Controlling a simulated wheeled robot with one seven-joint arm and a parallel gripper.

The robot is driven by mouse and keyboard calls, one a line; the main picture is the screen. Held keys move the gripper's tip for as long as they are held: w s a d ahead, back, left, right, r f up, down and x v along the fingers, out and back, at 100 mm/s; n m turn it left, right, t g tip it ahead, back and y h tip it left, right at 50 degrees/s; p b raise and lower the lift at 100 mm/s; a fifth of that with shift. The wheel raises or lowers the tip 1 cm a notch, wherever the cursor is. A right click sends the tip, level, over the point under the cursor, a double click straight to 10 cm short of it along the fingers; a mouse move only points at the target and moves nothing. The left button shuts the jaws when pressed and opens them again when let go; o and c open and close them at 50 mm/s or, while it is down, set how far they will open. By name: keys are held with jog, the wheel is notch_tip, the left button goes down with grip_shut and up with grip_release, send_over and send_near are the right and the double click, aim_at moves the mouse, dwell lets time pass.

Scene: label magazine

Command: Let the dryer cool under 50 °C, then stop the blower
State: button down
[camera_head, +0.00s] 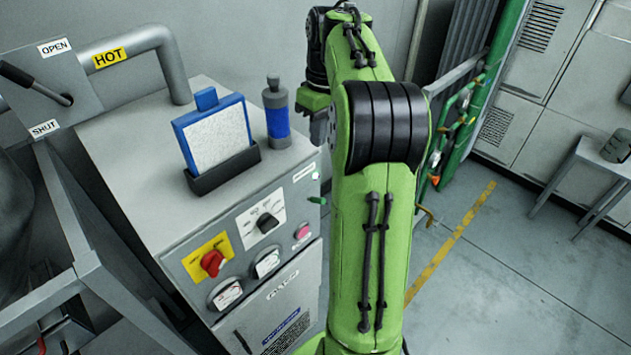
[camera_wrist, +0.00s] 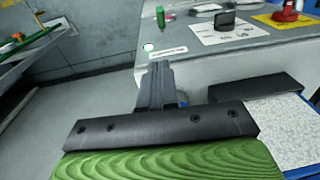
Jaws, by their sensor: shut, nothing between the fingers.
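The dryer cabinet (camera_head: 150,170) stands left of my arm, with controls on its sloped front. A red knob (camera_head: 211,262) sits on a yellow plate, and a black selector knob (camera_head: 267,222) sits on a white plate. Two round white-faced gauges (camera_head: 266,263) (camera_head: 228,295) are below; their readings are too small to make out. A pink button (camera_head: 302,232) is at the right. The wrist view shows the black knob (camera_wrist: 224,20) and red knob (camera_wrist: 287,10) ahead of my gripper (camera_wrist: 160,68). The gripper is shut, empty and apart from both knobs.
On the cabinet top stand a blue-framed filter (camera_head: 215,138) in a black holder and a blue-banded bottle (camera_head: 277,116). A pipe marked HOT (camera_head: 110,57) and an OPEN/SHUT lever (camera_head: 35,84) are at the left.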

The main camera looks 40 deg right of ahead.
jog(key=b, duration=0.2)
send_over(317, 201)
jog(key=w+d, duration=0.2)
jog(key=w, duration=0.1)
jog(key=f, duration=1)
jog(key=shift+s+f, duration=0.1)
jog(key=shift+s, duration=0.1)
jog(key=shift+s+a+f+b, duration=0.2)
jog(key=shift+s+f, duration=0.35)
jog(key=shift+f, duration=0.25)
jog(key=shift+s+a+f+b, duration=0.15)
jog(key=shift+s+f, duration=0.35)
jog(key=shift+f, duration=0.25)
